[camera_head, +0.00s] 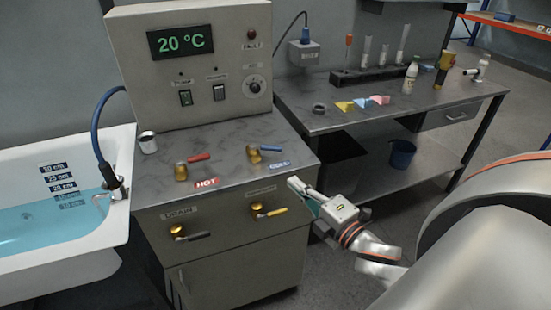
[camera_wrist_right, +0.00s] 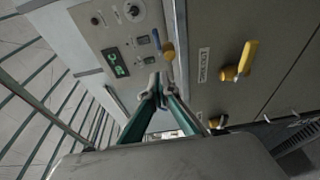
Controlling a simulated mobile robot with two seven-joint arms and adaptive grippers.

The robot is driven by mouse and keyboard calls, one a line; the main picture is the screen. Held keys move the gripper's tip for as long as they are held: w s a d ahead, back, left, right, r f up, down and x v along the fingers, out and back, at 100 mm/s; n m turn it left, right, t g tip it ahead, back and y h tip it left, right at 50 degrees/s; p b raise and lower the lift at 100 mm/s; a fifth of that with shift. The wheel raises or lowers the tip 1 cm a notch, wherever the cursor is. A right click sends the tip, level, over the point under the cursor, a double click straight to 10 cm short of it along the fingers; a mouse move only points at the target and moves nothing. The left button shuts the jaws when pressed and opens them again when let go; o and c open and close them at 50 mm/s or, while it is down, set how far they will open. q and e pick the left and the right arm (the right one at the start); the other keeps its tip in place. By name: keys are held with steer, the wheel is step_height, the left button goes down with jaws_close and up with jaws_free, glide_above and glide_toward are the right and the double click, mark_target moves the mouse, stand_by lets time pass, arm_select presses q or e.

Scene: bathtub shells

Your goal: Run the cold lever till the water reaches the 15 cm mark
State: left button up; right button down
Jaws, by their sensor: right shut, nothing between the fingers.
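The cold lever (camera_head: 268,148) has a brass base and blue handle and lies on the cabinet top behind a blue label. It seems to show in the wrist view too (camera_wrist_right: 167,50). The white tub (camera_head: 118,180) at the left holds blue water (camera_head: 40,228). Its surface meets the wall just below the third depth label from the top, near a faint label (camera_head: 70,197) that seems to read 15 cm. My right gripper (camera_head: 294,187) is shut and empty, in front of the cabinet's right edge, apart from the cold lever. Its fingertips meet in the wrist view (camera_wrist_right: 160,86). My left gripper is out of view.
A hot lever (camera_head: 198,157) with a red handle stands left of the cold one. The cabinet front carries a drain lever (camera_head: 190,235) and a yellow-handled lever (camera_head: 268,211). The display (camera_head: 180,42) reads 20 °C. A workbench (camera_head: 435,105) with small items stands at right.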

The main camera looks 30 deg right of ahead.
steer(key=p, duration=0.1)
glide_toward(281, 150)
steer(key=w+a, duration=0.6)
steer(key=shift+w+d+f, duration=0.1)
steer(key=shift+w+d, duration=0.7)
steer(key=shift+d, duration=0.3)
steer(key=shift+w+d, duration=0.4)
steer(key=shift+w, duration=0.05)
steer(key=shift+w+d+n+y, duration=0.15)
steer(key=shift+d+n+y, duration=0.3)
steer(key=shift+y, duration=0.45)
steer(key=shift+w+d+n+y, duration=0.15)
steer(key=shift+d+n+y, duration=0.15)
steer(key=shift+n+y, duration=0.3)
steer(key=shift+w+d+f+n+g+y, duration=0.15)
steer(key=shift+d+n+g+y, duration=0.25)
steer(key=shift+y, duration=0.4)
steer(key=shift+w+d+n+g+y+b, duration=0.3)
steer(key=shift+n+y, duration=0.2)
steer(key=shift+y, duration=0.2)
steer(key=shift+w+d+n+g+y+b, duration=0.25)
steer(key=shift+n+y+b, duration=0.15)
steer(key=shift+y, duration=0.3)
steer(key=shift+w+d, duration=0.2)
steer(key=shift+w, duration=0.1)
